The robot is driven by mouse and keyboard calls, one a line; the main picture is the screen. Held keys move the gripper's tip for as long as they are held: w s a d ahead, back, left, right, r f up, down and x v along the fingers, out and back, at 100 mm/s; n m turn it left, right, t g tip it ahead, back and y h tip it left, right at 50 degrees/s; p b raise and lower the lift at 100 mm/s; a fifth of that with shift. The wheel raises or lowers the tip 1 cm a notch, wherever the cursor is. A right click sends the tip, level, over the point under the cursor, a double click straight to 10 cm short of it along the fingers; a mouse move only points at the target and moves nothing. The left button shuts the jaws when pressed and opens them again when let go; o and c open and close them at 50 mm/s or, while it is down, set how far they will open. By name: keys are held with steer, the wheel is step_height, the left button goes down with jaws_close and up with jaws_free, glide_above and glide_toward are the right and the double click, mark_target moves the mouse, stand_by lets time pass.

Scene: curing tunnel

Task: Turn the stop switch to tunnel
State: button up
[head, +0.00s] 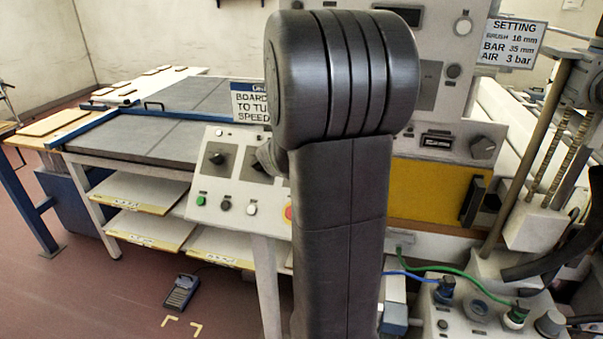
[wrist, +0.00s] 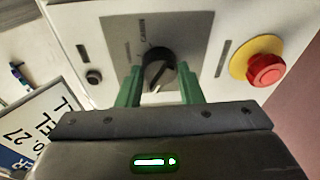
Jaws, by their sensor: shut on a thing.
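The switch is a round black knob (wrist: 158,68) with a white pointer line, on a grey plate (wrist: 196,30) in the wrist view. The pointer slants towards the bottom of the picture. Small lettering beside the knob is too blurred to read surely. My gripper (wrist: 160,82) has one green finger on each side of the knob and is shut on it. In the head view the sloped control panel (head: 232,222) stands left of my dark arm, which hides part of it. I cannot make out my fingers there.
A red stop button on a yellow collar (wrist: 264,69) sits right of the knob. A small black button (wrist: 94,76) sits to its left. A white sign (wrist: 45,125) is at lower left.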

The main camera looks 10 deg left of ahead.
steer(key=m+b, duration=0.2)
steer(key=b, duration=0.1)
steer(key=f+m+t+b, duration=0.1)
steer(key=m+b, duration=0.1)
steer(key=b, duration=0.2)
steer(key=m+b, duration=0.4)
steer(key=b, duration=0.2)
steer(key=shift+t, duration=0.3)
steer(key=m+b, duration=0.4)
steer(key=b, duration=0.2)
steer(key=shift+m+t+b, duration=0.3)
steer(key=shift+b, duration=0.1)
steer(key=m+b, duration=0.2)
steer(key=m+h+b, duration=0.1)
steer(key=m+b, duration=0.1)
steer(key=shift+r+t, duration=0.3)
steer(key=o, duration=1)
steer(key=shift+r, duration=0.1)
steer(key=shift+c, duration=0.2)
steer(key=shift+s, duration=0.15)
